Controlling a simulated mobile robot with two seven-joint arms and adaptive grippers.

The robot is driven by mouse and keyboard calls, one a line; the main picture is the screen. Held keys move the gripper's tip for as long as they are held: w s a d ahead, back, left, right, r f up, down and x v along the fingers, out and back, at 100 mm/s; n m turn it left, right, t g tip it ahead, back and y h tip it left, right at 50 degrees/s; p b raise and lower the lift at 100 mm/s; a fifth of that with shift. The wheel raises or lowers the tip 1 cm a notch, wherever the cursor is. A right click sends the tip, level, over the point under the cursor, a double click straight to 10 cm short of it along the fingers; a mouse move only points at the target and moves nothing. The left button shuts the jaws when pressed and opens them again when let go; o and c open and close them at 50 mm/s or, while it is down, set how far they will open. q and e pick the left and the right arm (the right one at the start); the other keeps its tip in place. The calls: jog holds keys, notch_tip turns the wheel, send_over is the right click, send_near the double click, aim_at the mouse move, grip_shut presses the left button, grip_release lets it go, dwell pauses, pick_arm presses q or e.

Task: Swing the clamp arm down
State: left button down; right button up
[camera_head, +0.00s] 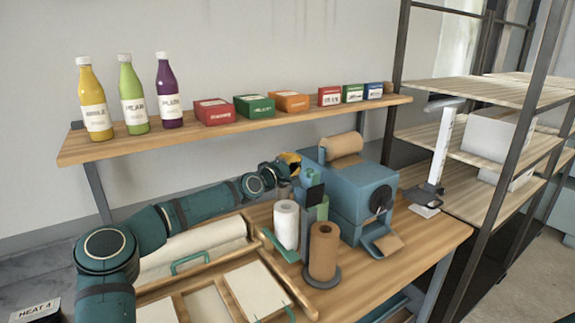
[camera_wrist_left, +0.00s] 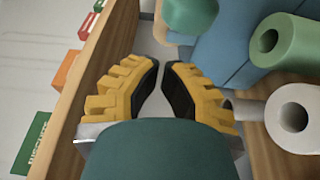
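I cannot tell for sure which part is the clamp arm; a short upright green piece (camera_head: 322,156) stands at the left end of the kraft roll (camera_head: 345,143) on the blue machine (camera_head: 362,190). In the left wrist view a rounded teal-green part (camera_wrist_left: 190,15) lies just beyond the fingertips, beside the blue body (camera_wrist_left: 228,40). My left gripper (camera_head: 290,160) has yellow fingers and is at the machine's left side, below the wall shelf. In the left wrist view its fingertips (camera_wrist_left: 160,64) are a narrow gap apart with nothing between them. My right gripper is not in view.
A white roll (camera_head: 286,224) and a brown roll (camera_head: 323,250) stand in front of the machine. The wall shelf (camera_head: 235,128) carries bottles and small boxes close above my left gripper. A wooden tray (camera_head: 284,276) lies at the front. A metal rack (camera_head: 480,150) stands at right.

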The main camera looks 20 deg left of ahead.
pick_arm(q)
jog(key=shift+s+d, duration=1.15)
jog(key=shift+d, duration=0.05)
